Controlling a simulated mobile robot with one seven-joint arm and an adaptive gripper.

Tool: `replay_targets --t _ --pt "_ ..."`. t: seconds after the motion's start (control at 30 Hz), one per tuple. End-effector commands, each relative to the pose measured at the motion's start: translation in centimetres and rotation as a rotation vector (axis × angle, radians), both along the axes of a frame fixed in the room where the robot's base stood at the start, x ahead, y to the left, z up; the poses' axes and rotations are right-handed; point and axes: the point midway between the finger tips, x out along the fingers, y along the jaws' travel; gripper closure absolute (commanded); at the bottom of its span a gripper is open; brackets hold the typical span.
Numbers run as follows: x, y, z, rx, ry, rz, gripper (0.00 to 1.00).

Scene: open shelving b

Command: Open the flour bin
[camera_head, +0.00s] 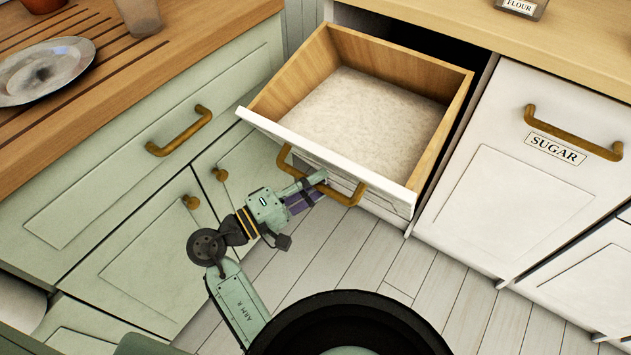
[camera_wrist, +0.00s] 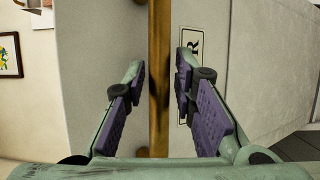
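The flour bin (camera_head: 400,66) is a wooden drawer with a white front, pulled well out of the white cabinet. White powder covers its floor. Its curved brass handle (camera_head: 347,196) is on the front and also shows as an upright bar in the wrist view (camera_wrist: 160,70). My gripper (camera_head: 316,181) is at the handle. In the wrist view, its purple-padded fingers (camera_wrist: 161,75) stand apart on either side of the bar, with narrow gaps showing. A label behind the right finger is partly hidden; only an R is readable.
A closed white SUGAR bin (camera_head: 546,165) is at the right. Green cabinets (camera_head: 130,225) with brass handles stand at the left. A metal plate (camera_head: 45,70) lies on the left counter. A FLOUR-labelled jar (camera_head: 522,8) stands on the right counter.

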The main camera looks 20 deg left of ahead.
Motion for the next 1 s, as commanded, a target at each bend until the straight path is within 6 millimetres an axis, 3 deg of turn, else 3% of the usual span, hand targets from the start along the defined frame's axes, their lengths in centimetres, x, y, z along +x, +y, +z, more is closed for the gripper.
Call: replay_targets --t 0.1,0.47,1.0 --pt "0.0 0.0 0.0 0.001 -0.001 0.0 0.65" --pt "-0.3 0.3 0.0 0.0 -0.001 0.002 0.65" --pt "-7.7 6.7 -0.7 0.001 -0.002 0.004 0.65"
